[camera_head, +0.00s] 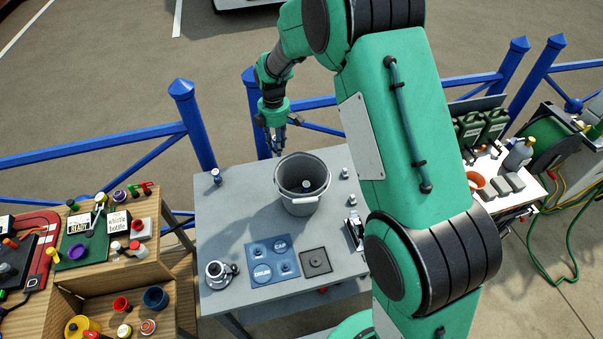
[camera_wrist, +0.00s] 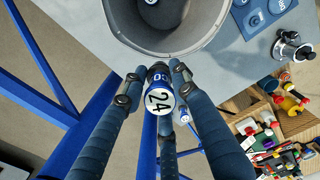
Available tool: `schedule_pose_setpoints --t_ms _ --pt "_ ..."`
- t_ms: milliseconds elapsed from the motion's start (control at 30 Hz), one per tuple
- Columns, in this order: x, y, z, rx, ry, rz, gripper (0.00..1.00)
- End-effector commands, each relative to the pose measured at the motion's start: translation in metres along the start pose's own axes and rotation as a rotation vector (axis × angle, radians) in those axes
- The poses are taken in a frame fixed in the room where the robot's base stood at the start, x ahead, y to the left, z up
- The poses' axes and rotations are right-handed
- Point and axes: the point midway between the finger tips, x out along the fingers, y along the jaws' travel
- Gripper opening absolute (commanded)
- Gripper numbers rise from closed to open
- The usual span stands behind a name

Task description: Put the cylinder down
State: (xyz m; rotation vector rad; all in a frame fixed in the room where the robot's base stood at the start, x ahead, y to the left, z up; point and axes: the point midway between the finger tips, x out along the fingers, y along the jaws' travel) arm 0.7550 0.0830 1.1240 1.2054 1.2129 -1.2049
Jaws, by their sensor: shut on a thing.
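My gripper (camera_head: 277,148) is above the back edge of the grey table, just behind the grey bucket (camera_head: 301,204). In the wrist view my gripper (camera_wrist: 154,82) is shut on a small blue and white cylinder (camera_wrist: 159,99), its round white end marked "24" facing the camera. The held cylinder is hard to make out in the head view. The bucket also shows in the wrist view (camera_wrist: 222,30), beyond the fingertips. A small pale-topped cylinder (camera_head: 306,185) is inside the bucket. Another blue cylinder (camera_head: 216,177) stands at the table's back left corner.
The table (camera_head: 225,220) holds a blue marked pad (camera_head: 272,262), a dark square plate (camera_head: 316,262) and a metal fitting (camera_head: 218,273). Small metal pieces (camera_head: 346,173) stand right of the bucket. Blue railing (camera_head: 192,120) runs behind. Bare tabletop shows left of the bucket.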

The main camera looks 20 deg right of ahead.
Motion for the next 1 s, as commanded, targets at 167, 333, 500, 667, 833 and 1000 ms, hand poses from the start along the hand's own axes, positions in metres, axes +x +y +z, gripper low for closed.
schedule_pose_setpoints --t_ms 167,333,500,667,833,1000 --pt "0.002 -0.024 0.018 -0.187 0.0 0.001 0.0" --pt "0.004 -0.039 0.029 -0.314 0.0 -0.001 0.0" --pt "0.004 -0.05 0.036 -0.404 0.0 0.001 0.0" --pt "0.005 -0.059 0.042 -0.474 0.0 0.001 0.0" --pt "0.022 -0.063 0.044 -0.507 0.001 -0.003 0.0" --pt "0.051 -0.063 0.044 -0.506 0.001 -0.002 0.0"
